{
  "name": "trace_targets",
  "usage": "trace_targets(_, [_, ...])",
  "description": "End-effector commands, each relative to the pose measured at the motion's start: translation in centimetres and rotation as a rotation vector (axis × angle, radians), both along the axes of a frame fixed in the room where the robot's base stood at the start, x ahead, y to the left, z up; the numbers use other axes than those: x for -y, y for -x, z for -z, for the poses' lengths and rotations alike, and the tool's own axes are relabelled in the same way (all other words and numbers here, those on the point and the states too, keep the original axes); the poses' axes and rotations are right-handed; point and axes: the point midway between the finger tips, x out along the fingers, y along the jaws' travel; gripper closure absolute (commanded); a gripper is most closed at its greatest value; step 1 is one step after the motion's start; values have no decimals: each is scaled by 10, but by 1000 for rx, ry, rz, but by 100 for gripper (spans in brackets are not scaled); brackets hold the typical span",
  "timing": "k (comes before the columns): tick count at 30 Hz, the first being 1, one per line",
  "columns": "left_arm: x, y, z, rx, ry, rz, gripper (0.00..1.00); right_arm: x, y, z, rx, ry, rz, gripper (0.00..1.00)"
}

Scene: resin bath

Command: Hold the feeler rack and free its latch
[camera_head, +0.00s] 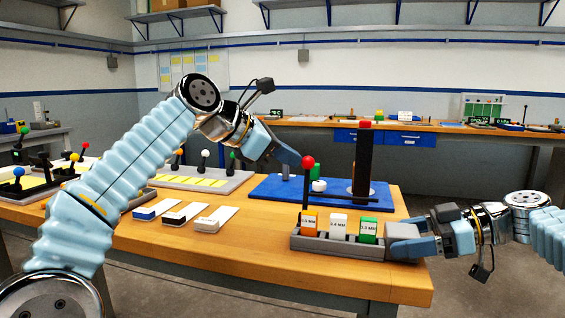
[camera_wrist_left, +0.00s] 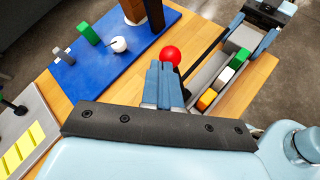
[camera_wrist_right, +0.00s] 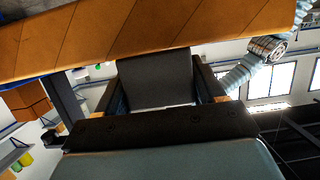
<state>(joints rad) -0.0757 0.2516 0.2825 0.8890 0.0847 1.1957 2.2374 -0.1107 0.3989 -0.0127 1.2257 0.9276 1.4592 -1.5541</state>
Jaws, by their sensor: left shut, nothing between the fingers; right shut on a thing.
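The feeler rack is a grey tray (camera_head: 325,246) near the table's front right corner, holding orange (camera_head: 309,224), white (camera_head: 338,226) and green (camera_head: 368,229) labelled blocks. Its latch lever has a red ball knob (camera_head: 308,162) on a dark upright rod at the rack's left end. My left gripper (camera_head: 298,163) is shut and empty, its tips right beside the knob; the left wrist view shows the knob (camera_wrist_left: 171,54) just past the fingertips (camera_wrist_left: 165,68). Contact is unclear. My right gripper (camera_head: 390,241) is shut on the rack's right end, a grey block (camera_wrist_right: 155,80) in the right wrist view.
Behind the rack, a blue board (camera_head: 263,189) carries a dark post (camera_head: 364,150) with a red top, a white round piece (camera_head: 319,186) and a green block. Three small cards with blocks lie left of the rack. A tray with ball-topped levers (camera_head: 191,176) stands further back.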

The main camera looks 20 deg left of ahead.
Motion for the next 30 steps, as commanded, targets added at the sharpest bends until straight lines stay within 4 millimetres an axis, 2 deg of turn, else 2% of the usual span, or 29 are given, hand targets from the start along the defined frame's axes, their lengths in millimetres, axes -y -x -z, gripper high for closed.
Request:
trace_targets(6, [0,-21,2,2,0,0,100,-1,0,0,-1,0,-3,51])
trace_targets(30, [0,-19,-14,2,-1,1,100,0,0,0,-1,1,0,51])
